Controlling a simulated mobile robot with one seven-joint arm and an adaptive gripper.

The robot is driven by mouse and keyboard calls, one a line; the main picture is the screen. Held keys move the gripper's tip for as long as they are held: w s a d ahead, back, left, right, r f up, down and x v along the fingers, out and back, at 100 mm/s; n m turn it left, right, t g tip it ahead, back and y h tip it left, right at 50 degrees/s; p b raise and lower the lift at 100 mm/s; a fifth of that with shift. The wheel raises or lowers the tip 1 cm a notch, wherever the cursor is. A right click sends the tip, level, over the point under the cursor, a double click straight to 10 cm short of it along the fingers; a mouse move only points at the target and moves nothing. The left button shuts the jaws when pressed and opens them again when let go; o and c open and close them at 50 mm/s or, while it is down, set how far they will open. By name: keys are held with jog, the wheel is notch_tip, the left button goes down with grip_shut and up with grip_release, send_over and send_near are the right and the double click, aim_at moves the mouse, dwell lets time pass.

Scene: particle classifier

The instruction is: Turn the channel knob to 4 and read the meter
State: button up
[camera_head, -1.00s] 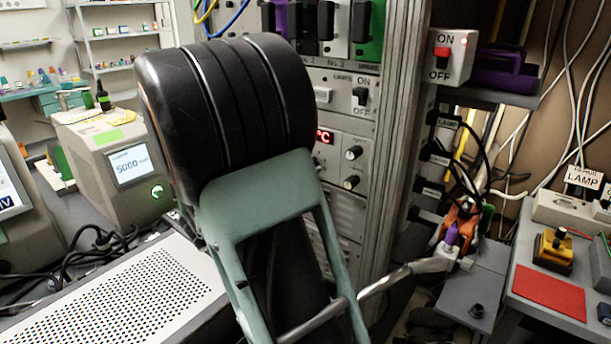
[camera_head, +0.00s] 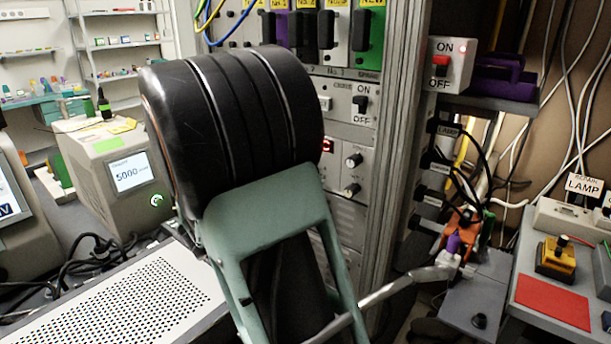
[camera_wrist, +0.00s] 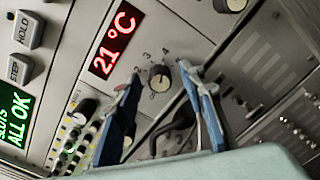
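In the wrist view a knob (camera_wrist: 160,78) with a pale face and dark rim sits on a grey panel, with digits 2, 3 and 4 printed around it. I cannot tell which digit it points to. My gripper (camera_wrist: 160,73) is open, its two blue fingers apart on either side of the knob; contact cannot be told. A red display (camera_wrist: 114,42) beside it reads 21 °C. No needle meter can be made out. In the head view my arm hides the gripper and most of the red display (camera_head: 327,146); two knobs (camera_head: 353,160) show to its right.
A second knob (camera_wrist: 236,5) and a green "ALL OK" screen (camera_wrist: 15,118) are in the wrist view. In the head view a metal rack post (camera_head: 390,130) stands right of the panel, and a perforated grey box (camera_head: 130,295) lies at lower left.

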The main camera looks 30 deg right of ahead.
jog(key=v, duration=1.2)
